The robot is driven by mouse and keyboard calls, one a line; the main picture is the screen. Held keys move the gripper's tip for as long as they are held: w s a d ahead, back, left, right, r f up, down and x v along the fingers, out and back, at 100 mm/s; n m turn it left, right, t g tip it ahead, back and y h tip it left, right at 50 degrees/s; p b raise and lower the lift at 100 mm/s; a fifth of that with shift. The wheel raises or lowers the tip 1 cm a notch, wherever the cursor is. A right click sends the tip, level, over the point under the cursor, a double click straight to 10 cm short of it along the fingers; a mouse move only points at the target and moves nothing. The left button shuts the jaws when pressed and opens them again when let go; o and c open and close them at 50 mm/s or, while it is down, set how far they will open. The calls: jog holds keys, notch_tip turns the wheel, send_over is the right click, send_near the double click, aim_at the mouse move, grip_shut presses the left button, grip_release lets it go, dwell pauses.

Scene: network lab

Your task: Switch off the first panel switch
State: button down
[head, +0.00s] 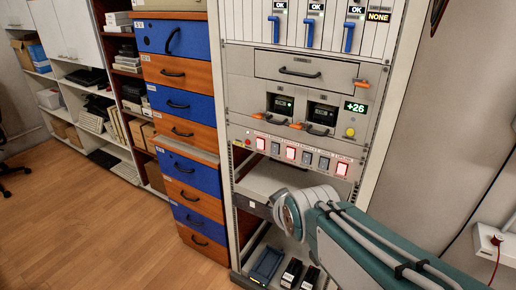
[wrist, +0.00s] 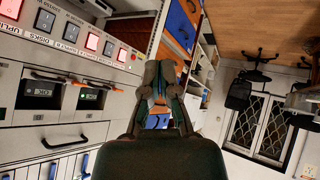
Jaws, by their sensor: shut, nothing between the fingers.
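The switch panel (head: 315,172) is a pale strip with a row of rocker switches on the rack. In the head view, the leftmost switch (head: 260,143) glows red. A grey unlit switch (head: 275,148) is beside it, then another red one, two grey ones and a red one at the right end. In the wrist view the row appears upside down, and the same end switch (wrist: 122,54) glows red, closest to my gripper. My gripper (wrist: 158,72) is shut and empty, apart from the panel, just past that end of the row. The head view does not show its fingers.
Above the panel are modules with orange and dark handles (head: 300,72) and a +26 display (head: 355,107). A blue and orange drawer cabinet (head: 186,138) stands close left of the rack. An open shelf bay (head: 270,178) lies below the panel. The wooden floor (head: 80,210) at left is clear.

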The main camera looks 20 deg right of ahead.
jog(key=w+f+n+t, duration=0.3)
jog(key=w+n+t, duration=0.2)
jog(key=w, duration=0.5)
jog(key=w+d+f+n+t, duration=0.1)
jog(key=w+f+n+t, duration=0.3)
jog(key=w+n, duration=0.5)
jog(key=shift+w+d+f+t, duration=0.3)
jog(key=shift+w+t, duration=0.2)
jog(key=shift+w, duration=0.45)
send_near(255, 140)
jog(key=w+a, duration=0.2)
jog(key=a, duration=0.1)
jog(key=shift+w+d+r, duration=0.15)
jog(key=shift+w+d, duration=0.6)
jog(key=shift+w, duration=0.1)
jog(key=shift+w+d+r, duration=0.2)
jog(key=shift+w+d, duration=0.55)
jog(key=shift+w, duration=0.15)
